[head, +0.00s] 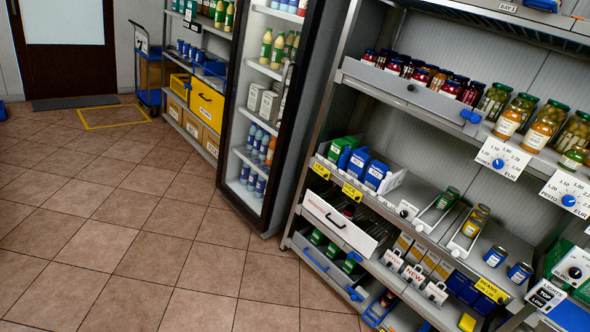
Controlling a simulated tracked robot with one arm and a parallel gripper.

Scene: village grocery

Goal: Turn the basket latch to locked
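No part of my gripper shows in the head view. On the right stands a tilted-looking grey shelf unit. Another blue latch-like piece (470,116) sits at the right end of a grey bin front (400,90) with red-lidded jars. I cannot tell which piece is the basket latch, or how either is turned.
A white drawer (338,222) with a black handle is above the basket-like drawer. Price cards with blue knobs (498,163) hang at right. A glass-door fridge (262,110) stands left of the shelf. The tiled floor (150,240) is clear; a blue trolley (148,95) is farther back.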

